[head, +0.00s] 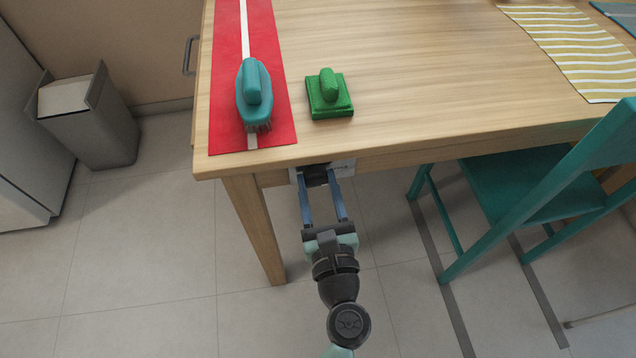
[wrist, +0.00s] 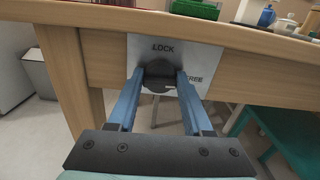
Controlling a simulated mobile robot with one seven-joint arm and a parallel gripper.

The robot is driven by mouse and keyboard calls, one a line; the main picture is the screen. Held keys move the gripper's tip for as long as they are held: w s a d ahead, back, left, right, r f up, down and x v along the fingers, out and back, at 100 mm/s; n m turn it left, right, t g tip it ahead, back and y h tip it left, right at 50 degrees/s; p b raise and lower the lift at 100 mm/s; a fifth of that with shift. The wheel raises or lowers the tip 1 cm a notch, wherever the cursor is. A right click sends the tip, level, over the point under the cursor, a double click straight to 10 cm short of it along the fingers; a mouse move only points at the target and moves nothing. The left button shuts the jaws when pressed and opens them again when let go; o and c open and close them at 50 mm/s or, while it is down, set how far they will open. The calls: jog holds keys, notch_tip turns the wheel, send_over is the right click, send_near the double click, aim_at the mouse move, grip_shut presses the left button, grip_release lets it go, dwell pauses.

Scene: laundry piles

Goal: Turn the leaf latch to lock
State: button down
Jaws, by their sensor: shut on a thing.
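The leaf latch is a dark round knob (wrist: 158,80) on a pale plate (wrist: 205,55) fixed to the table's side under the top. The plate reads LOCK at its upper middle and FREE at its right. My gripper (wrist: 160,76) has its two blue fingers shut on the knob, one on each side. In the head view my gripper (head: 324,176) reaches under the table's front edge, where the plate (head: 343,168) partly shows.
The wooden table (head: 420,80) bears a red runner (head: 226,100), a teal brush (head: 253,95), a green block with a handle (head: 329,95) and a striped cloth (head: 575,45). A teal chair (head: 530,180) stands right. A grey bin (head: 95,125) stands left.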

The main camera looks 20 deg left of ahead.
jog(key=n+b, duration=0.1)
jog(key=n, duration=0.3)
jog(key=shift+f+b, duration=0.15)
jog(key=shift+b, duration=0.2)
jog(key=n+b, duration=0.2)
jog(key=n, duration=0.3)
jog(key=shift+s+a, duration=0.1)
jog(key=shift+a, duration=0.05)
jog(key=shift+f+n+b, duration=0.15)
jog(key=shift+n+b, duration=2)
jog(key=shift+n, duration=1.95)
jog(key=shift+c, duration=1.6)
grip_release()
jog(key=shift+s, duration=0.1)
jog(key=v, duration=1.3)
